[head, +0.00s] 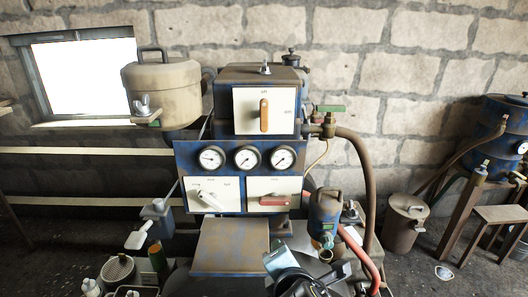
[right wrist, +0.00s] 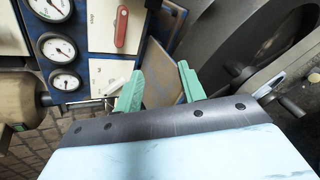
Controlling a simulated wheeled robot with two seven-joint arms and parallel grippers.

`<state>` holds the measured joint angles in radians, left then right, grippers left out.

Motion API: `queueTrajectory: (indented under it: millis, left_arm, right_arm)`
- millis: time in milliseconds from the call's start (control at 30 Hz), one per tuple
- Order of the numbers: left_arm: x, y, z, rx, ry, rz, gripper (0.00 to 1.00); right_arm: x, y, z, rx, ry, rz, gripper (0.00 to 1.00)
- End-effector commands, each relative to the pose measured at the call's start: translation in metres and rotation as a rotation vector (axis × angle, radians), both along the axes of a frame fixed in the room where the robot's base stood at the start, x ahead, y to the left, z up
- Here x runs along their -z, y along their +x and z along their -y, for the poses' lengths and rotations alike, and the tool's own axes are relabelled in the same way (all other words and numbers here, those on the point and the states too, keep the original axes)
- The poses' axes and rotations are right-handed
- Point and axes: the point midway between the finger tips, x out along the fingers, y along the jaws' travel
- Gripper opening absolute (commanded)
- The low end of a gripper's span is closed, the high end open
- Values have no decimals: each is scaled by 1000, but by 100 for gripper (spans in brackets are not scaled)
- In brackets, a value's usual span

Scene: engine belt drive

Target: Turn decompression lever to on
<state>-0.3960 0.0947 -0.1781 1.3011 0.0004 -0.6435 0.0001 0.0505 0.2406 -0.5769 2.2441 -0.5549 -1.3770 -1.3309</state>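The blue engine panel (head: 182,155) shows three levers in the head view. An orange-brown lever (head: 264,115) stands upright on the top white plate. A pale lever (head: 210,200) lies tilted on the lower left plate, and a red lever (head: 274,200) lies level on the lower right plate. The labels are too small to tell which is the decompression lever. The red lever also shows in the right wrist view (right wrist: 121,28). My right gripper (head: 290,266) is low in front of the panel; its green fingers (right wrist: 161,86) are apart with nothing held. My left gripper is out of view.
Three gauges (head: 246,158) sit between the top and lower plates. A blue-brown metal cover (head: 230,246) juts out below the panel. A beige tank (head: 160,88) is at left. A small blue canister (head: 325,215) and a brown hose (head: 364,180) are at right.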

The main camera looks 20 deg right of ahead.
Motion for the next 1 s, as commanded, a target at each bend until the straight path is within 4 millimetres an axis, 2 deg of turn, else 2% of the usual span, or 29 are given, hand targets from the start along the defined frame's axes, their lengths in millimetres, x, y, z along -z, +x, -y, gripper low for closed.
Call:
queueTrajectory:
  millis: [33,100,300,400,533,733,867,1000]
  left_arm:
    - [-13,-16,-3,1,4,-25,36]
    - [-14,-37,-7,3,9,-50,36]
    - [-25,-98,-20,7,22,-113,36]
    - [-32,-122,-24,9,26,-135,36]
    - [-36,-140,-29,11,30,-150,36]
    - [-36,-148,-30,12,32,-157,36]
    - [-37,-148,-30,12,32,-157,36]
    - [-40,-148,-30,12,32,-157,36]
  right_arm:
    - [-43,11,-3,-40,-114,30,40]
    - [-82,22,-6,-91,-285,65,40]
    - [-181,47,-16,-175,-740,137,40]
    - [-214,54,-20,-187,-907,155,40]
    - [-239,58,-23,-190,-1042,166,40]
    - [-246,69,-21,-188,-1099,167,40]
    - [-245,89,-15,-187,-1098,165,40]
    - [-245,118,-7,-188,-1096,165,40]
